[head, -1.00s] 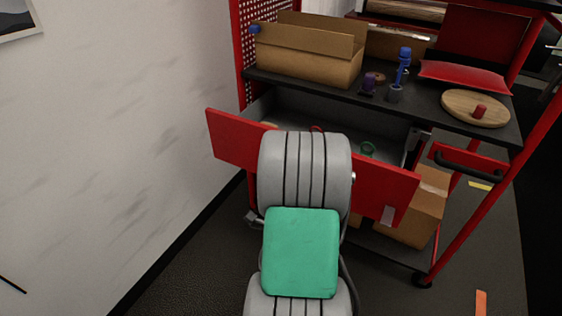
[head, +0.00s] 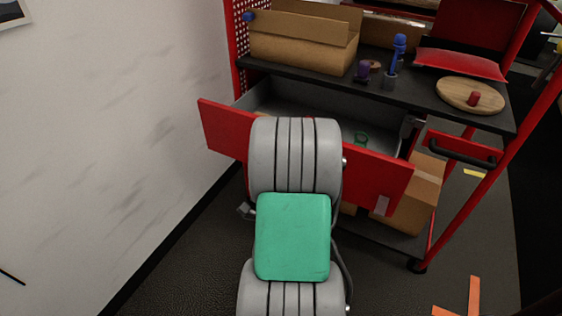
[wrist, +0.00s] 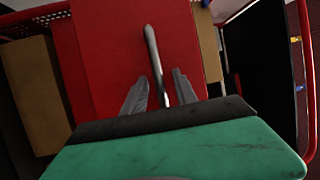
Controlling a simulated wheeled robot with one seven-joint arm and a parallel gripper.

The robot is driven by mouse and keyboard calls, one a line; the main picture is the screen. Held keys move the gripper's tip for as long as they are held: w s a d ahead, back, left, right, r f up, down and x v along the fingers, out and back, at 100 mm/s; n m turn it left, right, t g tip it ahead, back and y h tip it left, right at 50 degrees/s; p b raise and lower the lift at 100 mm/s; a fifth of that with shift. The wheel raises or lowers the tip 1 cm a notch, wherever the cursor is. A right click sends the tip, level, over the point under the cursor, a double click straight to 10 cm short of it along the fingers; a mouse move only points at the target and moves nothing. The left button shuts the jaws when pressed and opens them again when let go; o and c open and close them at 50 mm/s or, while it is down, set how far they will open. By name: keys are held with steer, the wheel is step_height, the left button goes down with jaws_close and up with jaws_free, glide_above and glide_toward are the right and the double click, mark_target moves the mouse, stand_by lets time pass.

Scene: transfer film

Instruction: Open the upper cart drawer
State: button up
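The upper drawer's red front (head: 375,177) stands well out from the cart in the head view, with part of its grey inside showing behind it. My grey and green arm hides the middle of the front and my gripper there. In the wrist view the red front (wrist: 95,50) fills the middle. The drawer's bar handle (wrist: 152,50) runs away from the camera and passes between the fingers of my gripper (wrist: 160,80). The fingers are apart, one on each side of the bar, with narrow gaps beside it.
The cart's top (head: 430,100) holds an open cardboard box (head: 300,50), a blue-handled tool (head: 397,50) and a round wooden board (head: 465,95). A white wall (head: 100,150) is on the left. Orange tape (head: 474,295) marks the floor.

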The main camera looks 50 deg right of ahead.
steer(key=v, duration=0.8)
steer(key=shift+d, duration=0.1)
